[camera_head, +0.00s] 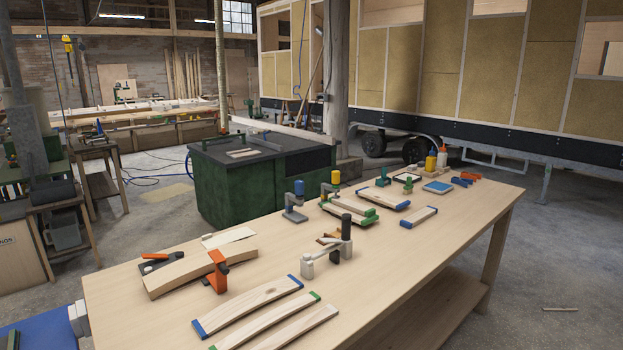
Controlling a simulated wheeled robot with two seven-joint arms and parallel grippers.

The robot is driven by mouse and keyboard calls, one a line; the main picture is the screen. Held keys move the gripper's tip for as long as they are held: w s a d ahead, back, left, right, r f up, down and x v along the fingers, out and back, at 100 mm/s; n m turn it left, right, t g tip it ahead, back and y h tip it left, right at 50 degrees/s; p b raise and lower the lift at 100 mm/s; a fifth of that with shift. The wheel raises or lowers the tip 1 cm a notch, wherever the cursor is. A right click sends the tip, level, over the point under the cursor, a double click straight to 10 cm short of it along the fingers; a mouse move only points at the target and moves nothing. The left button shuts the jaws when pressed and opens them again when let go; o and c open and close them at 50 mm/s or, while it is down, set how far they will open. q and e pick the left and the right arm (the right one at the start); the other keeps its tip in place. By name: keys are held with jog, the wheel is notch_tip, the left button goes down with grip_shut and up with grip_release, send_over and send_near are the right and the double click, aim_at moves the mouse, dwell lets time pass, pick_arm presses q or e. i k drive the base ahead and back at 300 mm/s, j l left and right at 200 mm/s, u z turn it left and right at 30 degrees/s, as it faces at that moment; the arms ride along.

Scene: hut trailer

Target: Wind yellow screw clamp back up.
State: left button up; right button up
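The yellow screw clamp (331,188) stands upright near the far edge of the long wooden workbench (433,236), at its middle. Neither of my grippers shows in the head view.
Blue-ended pieces and bottles (442,157) are farther right. A green cabinet (235,180) stands behind. The bench's right front is clear.

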aim_at(336, 174)
jog(key=i+l+u, duration=0.15)
jog(key=l+u, duration=0.8)
jog(key=i, duration=0.05)
